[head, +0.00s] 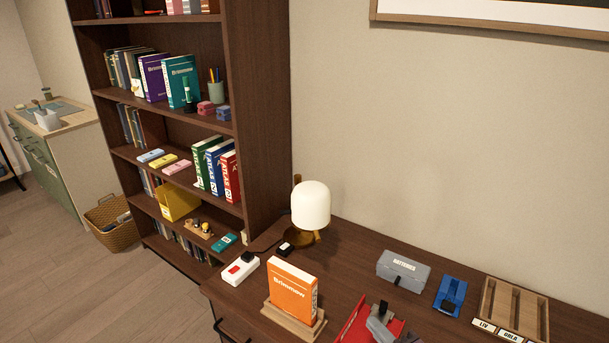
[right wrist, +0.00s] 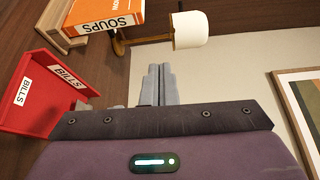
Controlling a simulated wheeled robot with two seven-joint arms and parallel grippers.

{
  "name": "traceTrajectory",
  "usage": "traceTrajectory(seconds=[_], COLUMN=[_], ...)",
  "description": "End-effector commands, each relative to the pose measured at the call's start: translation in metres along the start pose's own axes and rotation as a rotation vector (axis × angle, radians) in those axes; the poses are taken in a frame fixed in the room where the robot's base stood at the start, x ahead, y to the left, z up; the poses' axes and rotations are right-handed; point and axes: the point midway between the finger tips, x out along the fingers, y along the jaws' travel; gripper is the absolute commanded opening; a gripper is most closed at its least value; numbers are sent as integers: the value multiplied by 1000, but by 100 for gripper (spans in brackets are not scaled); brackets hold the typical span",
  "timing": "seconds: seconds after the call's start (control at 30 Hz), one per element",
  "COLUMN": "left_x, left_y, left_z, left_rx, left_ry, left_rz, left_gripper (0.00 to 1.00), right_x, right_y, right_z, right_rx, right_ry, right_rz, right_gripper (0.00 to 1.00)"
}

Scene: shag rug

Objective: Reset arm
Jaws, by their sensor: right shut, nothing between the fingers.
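My right gripper (head: 379,318) shows at the bottom edge of the head view, in front of the red tray (head: 352,329). In the right wrist view its two grey fingers (right wrist: 158,84) are together with nothing between them. The red tray with "BILLS" labels (right wrist: 38,98) is to the left of the fingers there. My left gripper is not in the head view.
An orange book (head: 292,287) stands in a wooden holder (head: 293,321) on the dark desk. A white lamp (head: 311,205), a grey box (head: 402,268), a blue item (head: 450,294) and a wooden sorter (head: 514,307) are also there. A tall bookshelf (head: 262,120) stands left.

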Motion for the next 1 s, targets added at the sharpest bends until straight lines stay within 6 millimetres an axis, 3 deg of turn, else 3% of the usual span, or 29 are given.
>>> traceTrajectory(seconds=[0.27,0.47,0.7,1.0], left_x=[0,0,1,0], left_y=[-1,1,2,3], left_z=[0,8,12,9], left_rx=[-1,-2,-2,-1], left_ry=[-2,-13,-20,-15], left_rz=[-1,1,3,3], left_gripper=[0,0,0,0], right_x=[-2,-14,-62,-120], right_y=[9,18,29,30], right_z=[-2,-4,0,18], right_rx=[-233,-487,-889,-1118], right_ry=[65,91,-45,-361], right_rz=[158,369,787,1074], right_gripper=[0,0,0,0])
